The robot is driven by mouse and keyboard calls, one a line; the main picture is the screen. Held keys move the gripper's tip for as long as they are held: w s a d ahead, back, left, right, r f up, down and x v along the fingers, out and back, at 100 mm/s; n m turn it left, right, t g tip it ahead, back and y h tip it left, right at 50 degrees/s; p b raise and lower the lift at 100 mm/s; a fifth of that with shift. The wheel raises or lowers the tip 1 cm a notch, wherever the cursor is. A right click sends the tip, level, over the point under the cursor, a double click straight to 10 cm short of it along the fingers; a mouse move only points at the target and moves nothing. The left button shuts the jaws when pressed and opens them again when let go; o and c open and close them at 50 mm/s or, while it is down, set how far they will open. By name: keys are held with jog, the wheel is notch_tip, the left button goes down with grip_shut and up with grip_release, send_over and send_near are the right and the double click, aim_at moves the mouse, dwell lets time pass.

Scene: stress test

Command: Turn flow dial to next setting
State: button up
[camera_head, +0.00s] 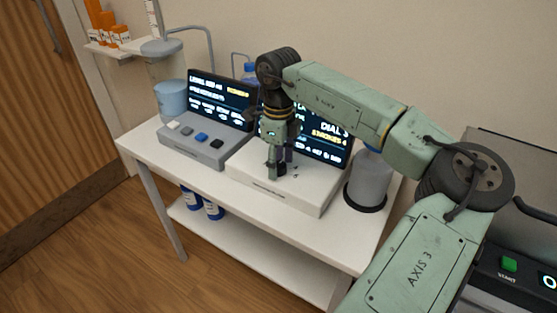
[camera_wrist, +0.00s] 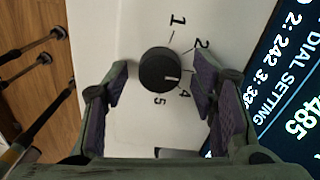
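The flow dial is a round black knob (camera_wrist: 160,68) on a white panel, with numbers around it. Its white mark appears to point toward the 4 at lower right in the wrist view. The 1, 2, 4 and 5 can be read; the 3 is hidden near the right finger. My gripper (camera_wrist: 161,74) is open, with one finger on each side of the knob and gaps between. In the head view my gripper (camera_head: 279,168) reaches down over the white dial box (camera_head: 270,190), and the knob is mostly hidden.
A lit screen (camera_head: 332,140) stands behind the dial box. A grey button box (camera_head: 190,150) with its own screen (camera_head: 222,98) is to the left. A grey cylinder (camera_head: 368,182) stands right of the dial box. All rest on a white table (camera_head: 318,238).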

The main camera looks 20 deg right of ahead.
jog(key=c, duration=1.1)
jog(key=shift+o, duration=0.2)
jog(key=shift+f+m+b, duration=0.1)
jog(key=shift+m+b, duration=0.2)
jog(key=shift+b, duration=0.1)
jog(key=shift+f+m+b, duration=0.1)
jog(key=shift+m+b, duration=0.8)
jog(key=m+b, duration=0.3)
jog(key=m, duration=0.2)
jog(key=shift+b, duration=0.3)
jog(key=m+b, duration=0.2)
jog(key=m, duration=0.2)
jog(key=shift+m, duration=0.4)
jog(key=shift+r+m+b, duration=0.2)
jog(key=shift+m+b, duration=0.5)
jog(key=shift+m, duration=1.2)
